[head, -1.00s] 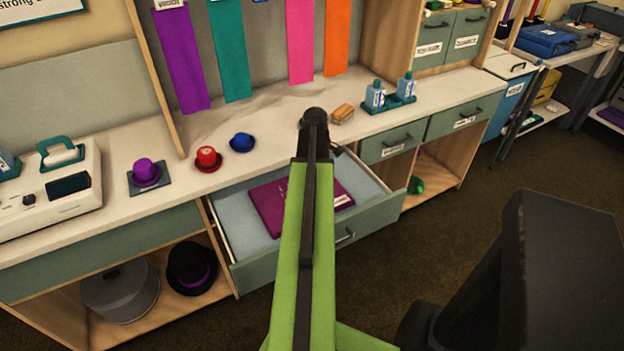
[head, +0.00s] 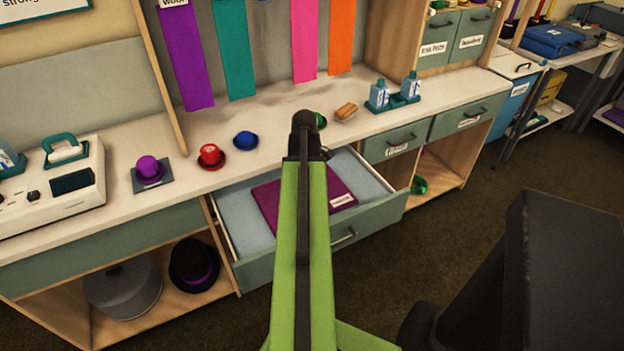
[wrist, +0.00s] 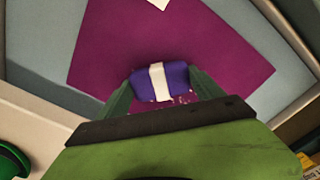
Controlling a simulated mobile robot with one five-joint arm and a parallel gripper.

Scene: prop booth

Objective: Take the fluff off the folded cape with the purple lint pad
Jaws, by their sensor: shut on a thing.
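The folded cape (head: 266,198) is magenta-purple and lies flat in the open drawer (head: 240,232). It also shows in the wrist view (wrist: 215,58), with a white label at its top edge. The purple lint pad (wrist: 178,76), with a white band around its middle, is between the fingers of my gripper (wrist: 160,86), which is shut on it. The pad is over the cape near its lower edge; I cannot tell if it touches. Pale specks of fluff (wrist: 184,98) show just below the pad. My arm hides the gripper and pad in the head view.
The drawer's walls surround the cape. A black hat (head: 194,264) sits on the lower shelf.

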